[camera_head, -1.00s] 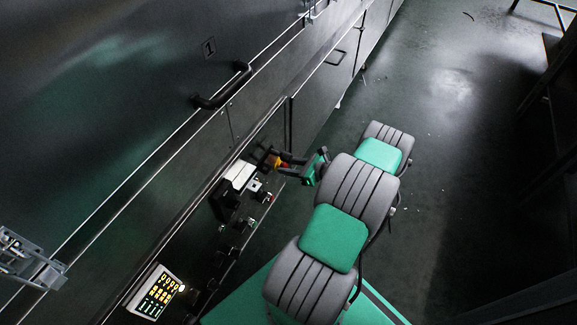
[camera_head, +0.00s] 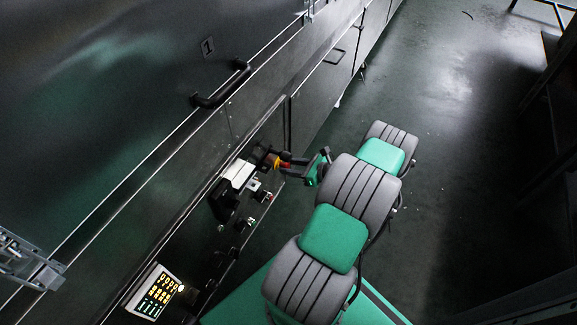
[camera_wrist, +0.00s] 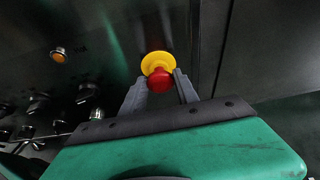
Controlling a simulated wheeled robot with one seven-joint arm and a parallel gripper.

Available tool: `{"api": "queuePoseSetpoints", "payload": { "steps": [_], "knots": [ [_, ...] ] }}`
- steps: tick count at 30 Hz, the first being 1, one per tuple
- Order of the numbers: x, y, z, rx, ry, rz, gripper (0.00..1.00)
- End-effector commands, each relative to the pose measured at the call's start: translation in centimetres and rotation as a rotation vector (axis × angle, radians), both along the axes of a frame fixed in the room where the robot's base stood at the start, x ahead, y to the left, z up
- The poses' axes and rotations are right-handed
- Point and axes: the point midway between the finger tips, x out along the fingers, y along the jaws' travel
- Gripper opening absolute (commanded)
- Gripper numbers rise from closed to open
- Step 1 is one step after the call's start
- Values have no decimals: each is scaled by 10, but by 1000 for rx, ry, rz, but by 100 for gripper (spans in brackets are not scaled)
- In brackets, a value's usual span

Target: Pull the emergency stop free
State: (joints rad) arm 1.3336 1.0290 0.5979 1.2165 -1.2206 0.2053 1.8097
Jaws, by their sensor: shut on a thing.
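The emergency stop is a red mushroom button on a round yellow collar, on the dark control panel. In the wrist view the red button (camera_wrist: 160,80) sits between the fingertips of my gripper (camera_wrist: 161,87), with the yellow collar (camera_wrist: 157,62) just behind it. My gripper is shut on the red button. In the head view the emergency stop (camera_head: 275,161) is small, at the panel's upper right end, with my gripper (camera_head: 287,161) at it. Whether the button is pushed in or out I cannot tell.
Black knobs (camera_wrist: 88,92) and an orange lamp (camera_wrist: 58,55) are left of the button in the wrist view. In the head view a lit keypad (camera_head: 157,292) is lower left and a black door handle (camera_head: 222,86) is above. The floor (camera_head: 440,180) at right is clear.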

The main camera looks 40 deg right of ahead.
Motion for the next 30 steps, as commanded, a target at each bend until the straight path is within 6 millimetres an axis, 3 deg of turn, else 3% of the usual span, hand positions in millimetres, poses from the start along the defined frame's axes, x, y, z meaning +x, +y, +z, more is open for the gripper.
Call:
{"api": "queuePoseSetpoints", "payload": {
  "steps": [2,3,9,19,30],
  "knots": [
    [-2,0,-1,2,4,-2,0],
    [-2,-1,-1,2,4,-2,40],
    [-1,0,-1,1,3,0,56],
    [-4,-1,2,1,3,0,58],
    [-63,-23,29,1,3,-3,58]
  ]
}}
